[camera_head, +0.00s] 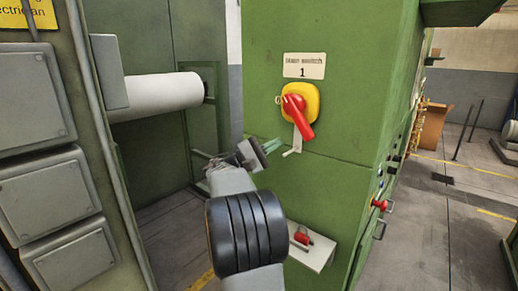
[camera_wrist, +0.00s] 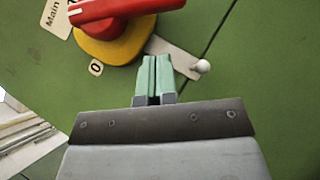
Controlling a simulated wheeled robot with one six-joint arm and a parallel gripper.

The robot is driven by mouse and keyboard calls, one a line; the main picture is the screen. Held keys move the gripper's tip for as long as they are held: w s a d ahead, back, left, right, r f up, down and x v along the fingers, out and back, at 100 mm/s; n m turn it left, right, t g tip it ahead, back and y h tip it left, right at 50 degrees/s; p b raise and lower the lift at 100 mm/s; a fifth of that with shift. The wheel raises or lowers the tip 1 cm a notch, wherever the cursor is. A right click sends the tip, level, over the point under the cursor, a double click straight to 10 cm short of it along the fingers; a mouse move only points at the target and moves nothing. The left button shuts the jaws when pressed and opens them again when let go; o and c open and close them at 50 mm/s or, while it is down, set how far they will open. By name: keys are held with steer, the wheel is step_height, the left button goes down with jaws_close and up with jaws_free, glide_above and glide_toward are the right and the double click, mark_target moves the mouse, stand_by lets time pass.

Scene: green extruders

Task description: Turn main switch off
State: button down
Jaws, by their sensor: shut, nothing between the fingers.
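The main switch has a red handle (camera_head: 299,118) on a round yellow plate (camera_head: 287,90), on the green cabinet face. The handle slants down to the right in the head view. A sign (camera_head: 304,65) above it reads "Main switch 1". In the wrist view the red handle (camera_wrist: 115,10) and yellow plate (camera_wrist: 112,48) are at the top, partly cut off, with a "0" tag (camera_wrist: 96,68) beside the plate. My gripper (camera_head: 275,145) is shut and empty, just lower left of the switch. Its pale green fingers (camera_wrist: 156,62) point at the area below the plate and appear apart from the handle.
A grey metal strip (camera_wrist: 175,57) with a white knob (camera_wrist: 202,66) hangs below the switch, close to my fingertips. A small white shelf (camera_head: 314,251) with a red object (camera_head: 302,237) juts out lower down. Open floor lies right.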

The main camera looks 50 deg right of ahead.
mark_target(300, 132)
steer(key=s+r, duration=0.1)
steer(key=s, duration=0.1)
steer(key=s+d+r+p, duration=0.1)
steer(key=s+r, duration=0.1)
stand_by(0.5)
steer(key=shift+s+n+h, duration=0.55)
steer(key=shift+n+h, duration=0.25)
steer(key=shift+n, duration=0.3)
